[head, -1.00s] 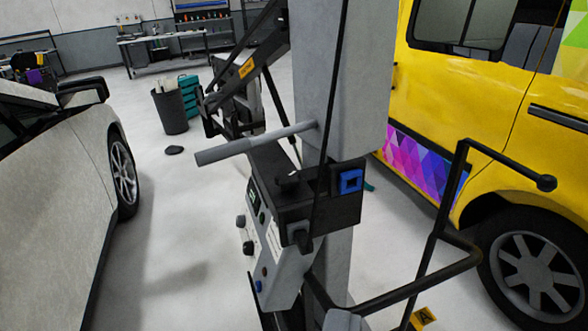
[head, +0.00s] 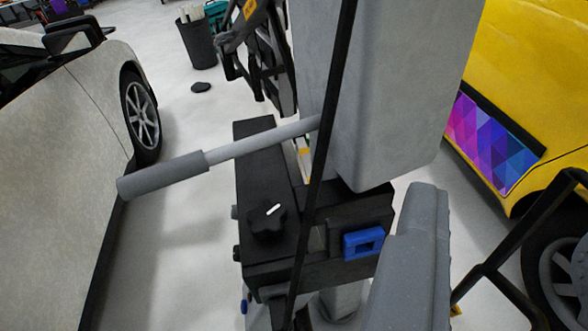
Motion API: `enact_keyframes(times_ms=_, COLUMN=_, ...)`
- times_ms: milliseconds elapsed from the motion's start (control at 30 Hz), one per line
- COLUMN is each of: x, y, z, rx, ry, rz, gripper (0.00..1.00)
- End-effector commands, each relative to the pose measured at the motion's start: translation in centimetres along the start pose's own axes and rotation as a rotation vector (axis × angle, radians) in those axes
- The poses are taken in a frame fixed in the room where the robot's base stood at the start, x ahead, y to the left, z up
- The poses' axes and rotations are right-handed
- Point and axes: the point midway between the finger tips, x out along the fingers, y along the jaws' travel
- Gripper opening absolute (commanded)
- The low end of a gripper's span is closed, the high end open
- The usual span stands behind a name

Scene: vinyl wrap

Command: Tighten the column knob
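The knob (head: 268,221) is black and star-shaped with a white line mark on top. It sits on top of the black box (head: 262,160) at the foot of the thick grey column (head: 395,80). A grey rounded part, apparently of my gripper (head: 412,255), rises from the bottom edge, right of the box and the blue-framed socket. It is apart from the knob in the picture. Only this one part shows, so I cannot tell the finger opening. Nothing is seen touching the knob.
A grey-gripped lever (head: 165,176) sticks out left above the box. A thin black rod (head: 322,150) crosses in front of the column. A pale car (head: 60,170) stands left and a yellow vehicle (head: 520,70) right. Bare floor (head: 185,240) lies between the pale car and the box.

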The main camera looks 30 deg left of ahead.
Motion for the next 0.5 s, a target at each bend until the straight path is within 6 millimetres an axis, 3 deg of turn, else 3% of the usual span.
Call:
enact_keyframes(times_ms=300, x=-0.04, y=0.0, z=-0.03, rx=0.0, ry=0.001, rz=0.0, gripper=0.36)
enact_keyframes(times_ms=333, x=-0.03, y=0.0, z=-0.03, rx=0.0, ry=0.001, rz=0.0, gripper=0.39)
enact_keyframes(times_ms=433, x=0.11, y=-0.07, z=-0.18, rx=-0.005, ry=-0.006, rz=-0.004, gripper=0.67)
enact_keyframes(times_ms=500, x=0.51, y=-0.28, z=-0.44, rx=-0.017, ry=-0.024, rz=-0.014, gripper=0.69)
